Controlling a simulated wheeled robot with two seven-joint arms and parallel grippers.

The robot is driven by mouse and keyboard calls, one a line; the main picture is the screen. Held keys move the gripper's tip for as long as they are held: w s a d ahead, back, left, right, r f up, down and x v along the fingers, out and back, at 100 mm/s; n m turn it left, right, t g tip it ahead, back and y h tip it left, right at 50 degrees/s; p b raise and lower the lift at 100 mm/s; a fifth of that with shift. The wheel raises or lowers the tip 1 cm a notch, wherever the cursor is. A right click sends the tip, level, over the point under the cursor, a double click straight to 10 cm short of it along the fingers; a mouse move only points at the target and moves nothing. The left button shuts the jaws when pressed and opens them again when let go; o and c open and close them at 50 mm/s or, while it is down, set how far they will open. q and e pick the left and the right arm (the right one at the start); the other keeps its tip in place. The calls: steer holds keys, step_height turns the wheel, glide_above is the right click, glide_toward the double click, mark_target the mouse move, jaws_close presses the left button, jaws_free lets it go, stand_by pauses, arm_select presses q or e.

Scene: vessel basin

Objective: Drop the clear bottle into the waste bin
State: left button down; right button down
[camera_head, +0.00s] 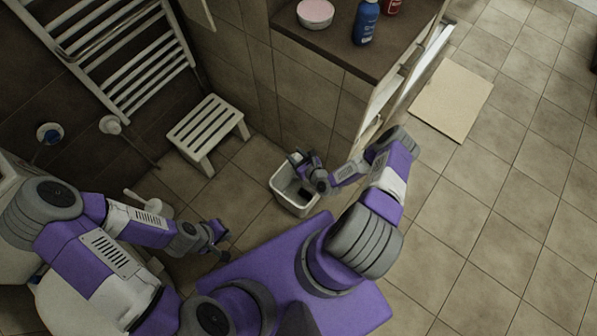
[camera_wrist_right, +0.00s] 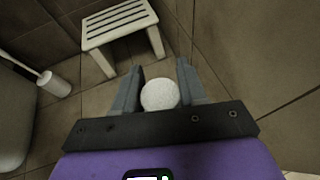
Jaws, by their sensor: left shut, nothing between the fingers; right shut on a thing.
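The waste bin (camera_head: 293,208) is a small white open-topped bin on the tiled floor, left of the counter unit. My right gripper (camera_head: 297,160) is at the bin's far rim, partly over its opening in the head view. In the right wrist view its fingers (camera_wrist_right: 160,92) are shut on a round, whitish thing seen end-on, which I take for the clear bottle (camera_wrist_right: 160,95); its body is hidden. My left gripper (camera_head: 220,236) is shut and empty, low at the left, apart from the bin.
A white slatted stool (camera_head: 208,128) stands left of the bin. The counter (camera_head: 335,52) holds a pink bowl (camera_head: 315,13), a blue bottle (camera_head: 365,24) and a red one (camera_head: 391,5). A toilet brush (camera_head: 153,205) stands left. Open floor lies right, with a beige mat (camera_head: 451,98).

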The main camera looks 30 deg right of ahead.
step_height(320, 180, down, 3)
steer(key=shift+f+b, duration=0.2)
steer(key=shift+b, duration=0.65)
steer(key=c, duration=0.5)
jaws_free()
steer(key=shift+c, duration=0.2)
steer(key=shift+s+r, duration=0.1)
steer(key=p+v, duration=0.2)
steer(key=v, duration=0.5)
steer(key=shift+s, duration=0.1)
